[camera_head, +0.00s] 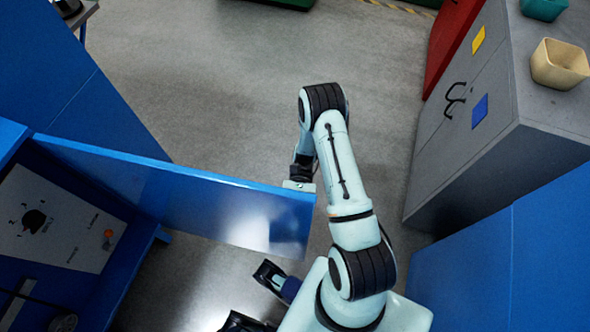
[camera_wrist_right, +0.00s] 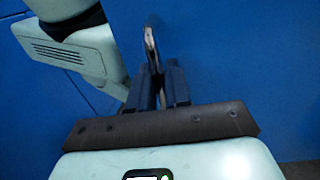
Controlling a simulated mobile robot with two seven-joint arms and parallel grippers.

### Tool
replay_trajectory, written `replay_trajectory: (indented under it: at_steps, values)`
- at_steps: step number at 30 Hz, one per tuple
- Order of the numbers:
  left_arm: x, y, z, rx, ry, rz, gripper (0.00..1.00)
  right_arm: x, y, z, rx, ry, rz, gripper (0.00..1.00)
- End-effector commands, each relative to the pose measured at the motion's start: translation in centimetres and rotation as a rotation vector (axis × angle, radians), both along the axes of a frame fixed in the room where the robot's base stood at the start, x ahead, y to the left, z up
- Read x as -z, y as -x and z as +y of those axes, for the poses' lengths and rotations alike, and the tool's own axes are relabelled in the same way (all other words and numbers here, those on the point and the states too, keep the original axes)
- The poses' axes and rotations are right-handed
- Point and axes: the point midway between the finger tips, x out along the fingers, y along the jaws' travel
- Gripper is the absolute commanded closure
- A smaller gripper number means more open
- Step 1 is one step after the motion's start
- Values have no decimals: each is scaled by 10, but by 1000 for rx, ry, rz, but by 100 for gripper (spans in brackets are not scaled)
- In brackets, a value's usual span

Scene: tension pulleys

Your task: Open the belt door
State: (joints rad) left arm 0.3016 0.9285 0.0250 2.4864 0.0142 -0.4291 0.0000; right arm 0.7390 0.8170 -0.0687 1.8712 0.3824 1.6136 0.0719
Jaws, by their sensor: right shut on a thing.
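The blue belt door (camera_head: 200,195) stands swung out from the machine at the left of the head view, its free end near the middle. My right arm reaches up along the door's free end, and its gripper is mostly hidden behind the door. In the right wrist view, my right gripper (camera_wrist_right: 159,80) is shut on the slim door handle (camera_wrist_right: 151,45), against the blue door face (camera_wrist_right: 230,60). Behind the door, the machine's inside shows a pale panel (camera_head: 60,215) with a black knob and an orange button.
A grey cabinet (camera_head: 470,130) with a cream bin (camera_head: 560,63) and a teal bin (camera_head: 543,8) stands at the right. A blue cabinet (camera_head: 500,265) is at the lower right. Clear grey floor (camera_head: 220,90) lies beyond the door.

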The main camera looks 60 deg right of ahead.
Motion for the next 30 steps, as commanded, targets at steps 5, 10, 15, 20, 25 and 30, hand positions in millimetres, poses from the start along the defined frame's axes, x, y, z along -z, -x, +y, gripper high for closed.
replay_trajectory:
  at_steps: [5, 10, 15, 20, 25, 30]
  values:
    - [0, 0, 0, 0, 0, 0, 57, 2, 0, -1, 2, 8, 0, 100]
    - [0, 0, 0, 0, 0, 0, 57, 2, 0, -1, 2, 8, -1, 100]
    - [0, 0, 0, 0, 0, 0, 57, 2, 0, -1, 2, 8, -1, 100]
    - [0, 0, 0, 0, 0, 0, 57, 2, 0, -1, 2, 6, 0, 70]
    - [0, 0, 0, 0, 0, 0, 57, 1, -1, -1, 2, 3, 0, 70]
    - [1, 0, 0, 0, 0, -1, 57, 2, -4, -10, 2, 5, -2, 70]
